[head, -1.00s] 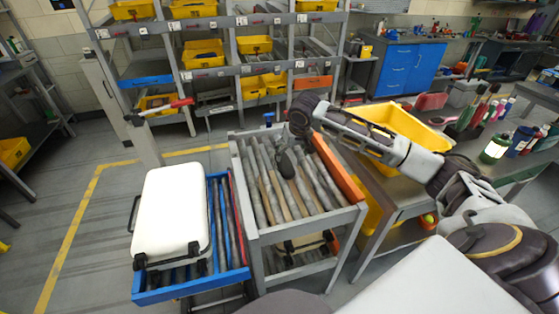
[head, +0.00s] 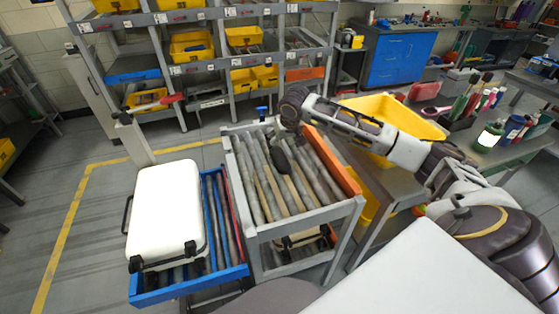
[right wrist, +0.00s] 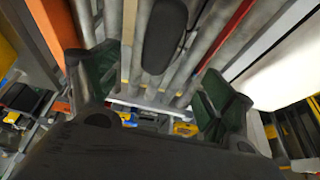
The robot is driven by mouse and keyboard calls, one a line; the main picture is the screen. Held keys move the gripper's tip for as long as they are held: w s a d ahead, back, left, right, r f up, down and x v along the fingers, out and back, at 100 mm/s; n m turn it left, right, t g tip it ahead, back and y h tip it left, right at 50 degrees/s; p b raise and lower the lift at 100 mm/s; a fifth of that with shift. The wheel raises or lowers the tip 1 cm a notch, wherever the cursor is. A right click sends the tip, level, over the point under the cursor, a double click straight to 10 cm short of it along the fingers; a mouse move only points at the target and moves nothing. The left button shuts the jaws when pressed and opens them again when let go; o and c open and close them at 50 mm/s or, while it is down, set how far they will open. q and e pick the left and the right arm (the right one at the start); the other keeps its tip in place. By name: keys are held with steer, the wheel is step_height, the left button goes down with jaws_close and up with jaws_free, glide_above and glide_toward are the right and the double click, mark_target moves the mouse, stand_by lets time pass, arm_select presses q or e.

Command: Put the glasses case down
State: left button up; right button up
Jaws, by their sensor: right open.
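The glasses case (right wrist: 165,36) is dark and rounded. In the right wrist view it lies on the grey conveyor rollers, between and beyond my fingers and apart from both. In the head view the dark case (head: 281,160) shows on the roller cart, just below the end of my right arm. My right gripper (right wrist: 158,88) is open and empty, its two green-padded fingers spread wide. In the head view it is mostly hidden by my wrist. My left gripper is not in view.
The roller cart (head: 335,212) has an orange side rail (head: 331,160). A white case (head: 165,210) lies on a blue-framed roller stand (head: 190,290) to the left. A yellow bin (head: 400,118) and bottles stand on the bench at right. Shelves with yellow bins stand behind.

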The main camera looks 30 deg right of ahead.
mark_target(280, 157)
steer(key=shift+x, duration=3.35)
steer(key=shift+x, duration=2.6)
steer(key=shift+s, duration=0.2)
steer(key=c, duration=1.1)
